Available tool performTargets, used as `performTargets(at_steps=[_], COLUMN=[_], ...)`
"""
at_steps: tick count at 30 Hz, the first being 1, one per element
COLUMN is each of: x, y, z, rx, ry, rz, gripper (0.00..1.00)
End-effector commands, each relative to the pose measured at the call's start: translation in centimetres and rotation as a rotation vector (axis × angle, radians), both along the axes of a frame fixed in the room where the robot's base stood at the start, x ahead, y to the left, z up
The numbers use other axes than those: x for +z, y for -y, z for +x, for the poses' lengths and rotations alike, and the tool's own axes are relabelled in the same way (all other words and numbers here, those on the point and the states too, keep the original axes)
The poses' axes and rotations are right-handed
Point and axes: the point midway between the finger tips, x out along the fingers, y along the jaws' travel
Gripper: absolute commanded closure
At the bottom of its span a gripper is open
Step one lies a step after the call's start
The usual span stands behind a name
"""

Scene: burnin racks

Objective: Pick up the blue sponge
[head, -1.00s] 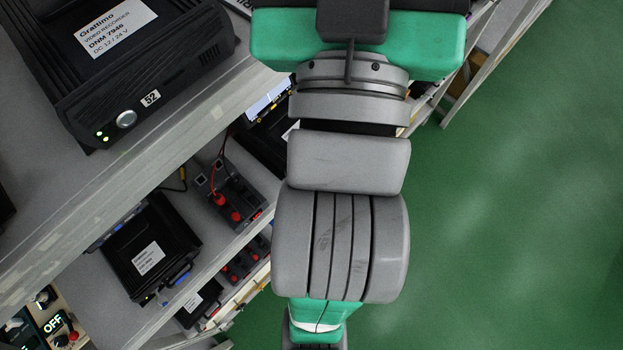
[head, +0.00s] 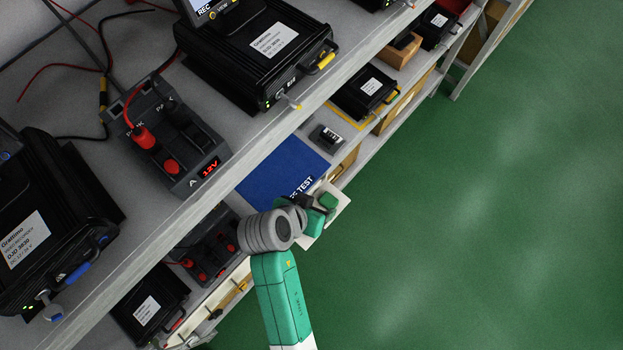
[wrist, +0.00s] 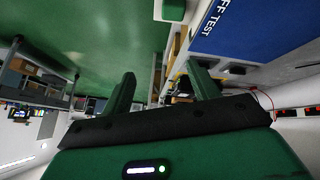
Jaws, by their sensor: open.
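I cannot make out a blue sponge in either view. My gripper (head: 324,203) is at the end of my arm in the head view, small and partly hidden by my wrist, by the front edge of a blue mat (head: 281,168) marked TEST. In the wrist view my gripper (wrist: 163,88) shows two dark green fingers spread apart with nothing between them. The blue mat also shows at the upper right there (wrist: 245,30), off to the side of the fingers.
A black recorder (head: 262,55) and a grey power supply (head: 172,145) with red knobs stand on the upper shelf. A small dark device (head: 326,137) sits beyond the mat. Lower shelves hold more recorders (head: 150,306). The green floor (head: 490,200) at right is clear.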

Motion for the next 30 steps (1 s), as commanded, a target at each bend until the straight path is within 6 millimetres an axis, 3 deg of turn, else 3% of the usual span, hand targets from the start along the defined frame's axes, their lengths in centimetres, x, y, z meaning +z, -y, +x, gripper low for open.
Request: performTargets(at_steps=[1, 3, 6, 8, 12, 18, 23, 30], x=[-5.5, -9.2, -12.1, -12.7, -12.1, -14.3, -14.6, -18.5], y=[-1.2, -2.7, -4.1, -4.5, -4.5, -3.9, -3.7, -2.9], z=[-0.3, -0.8, -1.3, -1.5, -1.5, -0.9, -0.7, 0.2], rx=[-0.049, -0.126, -0.207, -0.233, -0.232, -0.231, -0.230, -0.230], ry=[-0.009, -0.021, -0.037, -0.042, -0.039, -0.040, -0.038, -0.038], rz=[0.082, 0.188, 0.283, 0.311, 0.309, 0.308, 0.308, 0.308], gripper=[0.40, 0.40, 0.40, 0.40, 0.40, 0.40, 0.40, 0.40])
